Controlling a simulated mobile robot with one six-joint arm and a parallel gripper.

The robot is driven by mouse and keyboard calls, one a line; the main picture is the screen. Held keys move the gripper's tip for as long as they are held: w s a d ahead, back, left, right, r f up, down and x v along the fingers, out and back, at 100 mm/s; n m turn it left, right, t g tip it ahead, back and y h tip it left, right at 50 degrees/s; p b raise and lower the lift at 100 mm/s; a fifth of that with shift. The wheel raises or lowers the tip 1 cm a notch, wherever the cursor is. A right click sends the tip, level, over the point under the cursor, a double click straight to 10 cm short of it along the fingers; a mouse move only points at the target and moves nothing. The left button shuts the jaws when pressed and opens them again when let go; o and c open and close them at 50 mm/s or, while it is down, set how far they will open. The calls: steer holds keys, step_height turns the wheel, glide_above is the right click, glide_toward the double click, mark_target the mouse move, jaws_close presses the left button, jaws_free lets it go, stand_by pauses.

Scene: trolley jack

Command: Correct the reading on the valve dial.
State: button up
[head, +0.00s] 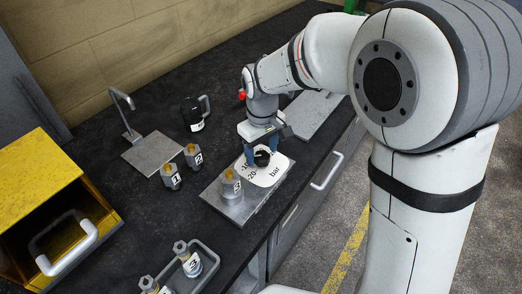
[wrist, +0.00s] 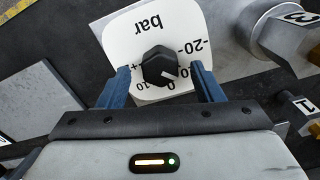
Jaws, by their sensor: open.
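The valve dial is a white plate (head: 270,177) marked "bar", with numbers around a black knob (head: 262,158). In the wrist view the dial plate (wrist: 182,22) appears upside down; -20, 0 and 10 are readable. The black faceted knob (wrist: 158,62) has a white mark on its lower right, towards the side between 0 and -20; the exact reading is unclear. My gripper (wrist: 160,67) is open, with one blue finger on either side of the knob. A finger covers part of the scale. In the head view my gripper (head: 264,147) is over the dial.
The dial's metal base (head: 229,208) carries a numbered grey valve body (head: 232,188) beside the plate. Numbered pieces 1 (head: 171,177) and 2 (head: 193,155) stand to the left. A tray (head: 205,278), yellow box (head: 50,180) and black mug (head: 192,114) also stand on the counter.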

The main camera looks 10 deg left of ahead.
steer(key=shift+f, duration=0.4)
steer(key=shift+c, duration=0.4)
steer(key=c, duration=0.9)
